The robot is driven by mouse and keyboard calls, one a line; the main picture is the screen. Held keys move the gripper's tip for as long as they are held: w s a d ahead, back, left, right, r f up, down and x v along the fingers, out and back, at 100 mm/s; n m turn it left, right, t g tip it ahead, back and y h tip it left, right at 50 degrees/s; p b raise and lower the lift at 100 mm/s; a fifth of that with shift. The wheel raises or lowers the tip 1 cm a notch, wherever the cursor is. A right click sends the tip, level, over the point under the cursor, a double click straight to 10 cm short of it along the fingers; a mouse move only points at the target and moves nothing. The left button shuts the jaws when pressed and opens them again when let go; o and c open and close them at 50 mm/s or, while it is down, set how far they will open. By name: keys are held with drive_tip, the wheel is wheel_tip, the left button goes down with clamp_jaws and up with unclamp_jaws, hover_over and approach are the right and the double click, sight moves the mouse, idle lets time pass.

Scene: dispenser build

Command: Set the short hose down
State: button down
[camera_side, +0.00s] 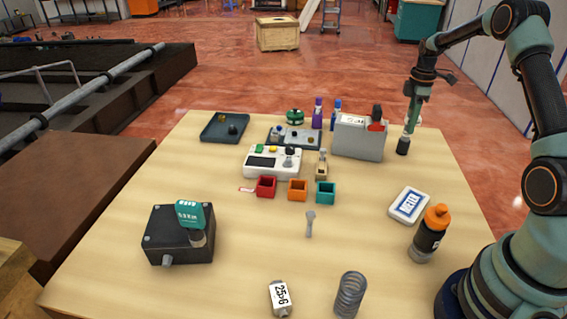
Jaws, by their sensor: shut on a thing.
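My gripper (409,132) points down at the back right of the table, right of the grey box. It is shut on a short dark cylinder, which I take to be the short hose (403,146). The hose looks roughly upright below the fingers. It is small here, and I cannot tell whether its lower end touches the table (350,205) or hangs just above it.
Near the gripper stand a grey box (358,143) with items in it, a white labelled case (408,205) and an orange-capped bottle (429,235). Red (266,187), orange (297,190) and teal (326,193) bins sit mid-table. A coil (349,295) stands in front.

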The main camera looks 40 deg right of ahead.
drive_tip(key=c, duration=0.6)
unclamp_jaws()
drive_tip(key=shift+f, duration=0.15)
drive_tip(key=shift+o, duration=0.2)
